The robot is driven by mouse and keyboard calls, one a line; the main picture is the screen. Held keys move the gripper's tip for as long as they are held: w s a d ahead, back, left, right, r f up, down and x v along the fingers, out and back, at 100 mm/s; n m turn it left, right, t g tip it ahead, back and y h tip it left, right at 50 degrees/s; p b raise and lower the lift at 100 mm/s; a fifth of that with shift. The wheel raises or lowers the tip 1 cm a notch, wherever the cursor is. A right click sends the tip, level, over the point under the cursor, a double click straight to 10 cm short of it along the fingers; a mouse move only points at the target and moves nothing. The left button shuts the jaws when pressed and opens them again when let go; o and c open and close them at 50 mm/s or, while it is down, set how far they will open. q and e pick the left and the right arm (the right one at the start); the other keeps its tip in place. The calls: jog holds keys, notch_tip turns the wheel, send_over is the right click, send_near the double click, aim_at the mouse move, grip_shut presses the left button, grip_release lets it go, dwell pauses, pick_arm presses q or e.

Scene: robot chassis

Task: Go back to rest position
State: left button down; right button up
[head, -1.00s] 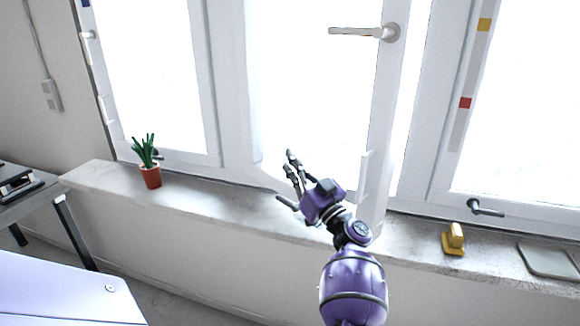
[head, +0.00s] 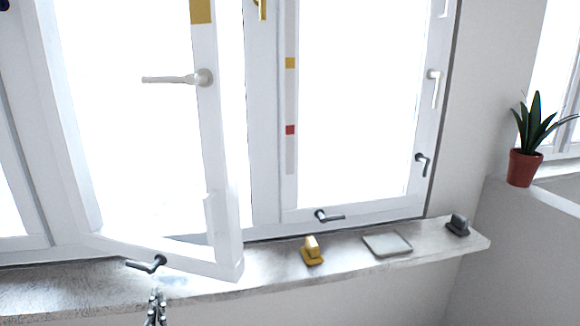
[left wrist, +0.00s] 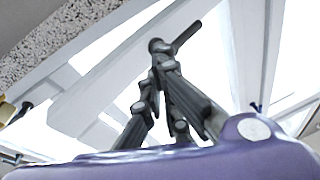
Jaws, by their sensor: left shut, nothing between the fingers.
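My left gripper (head: 155,296) shows at the bottom edge of the head view, just below a dark lever handle (head: 146,264) near the lower corner of the open window sash (head: 165,248). Its fingers are closed together with nothing between them. In the left wrist view the fingers (left wrist: 165,65) point up past my purple wrist housing. A dark rod like that handle (left wrist: 187,37) shows by their tips; I cannot tell whether they touch. My right gripper is not in view.
The window sill (head: 90,285) runs along the wall. On it are a yellow block (head: 311,250), a grey flat tray (head: 387,244) and a dark object (head: 459,225). A potted plant (head: 523,167) stands at the right. A white lever handle (head: 178,78) is on the sash.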

pick_arm(q)
jog(key=s+d+f+m+g+h, duration=0.1)
jog(key=s+d+f+g+h, duration=0.15)
jog(key=s+f, duration=0.5)
jog(key=s+d+f+m+g+h, duration=0.1)
jog(key=s+d+f+g+h, duration=0.2)
jog(key=s+f, duration=0.4)
jog(key=s+d+f+g+h, duration=0.1)
jog(key=s+d+f+g, duration=0.1)
jog(key=s+f, duration=0.4)
jog(key=s+d+f+g+h, duration=0.1)
jog(key=s+d+f+g, duration=0.2)
jog(key=s, duration=1.1)
notch_tip(320, 180, down, 4)
jog(key=shift+d+r, duration=0.2)
jog(key=shift+d, duration=1.05)
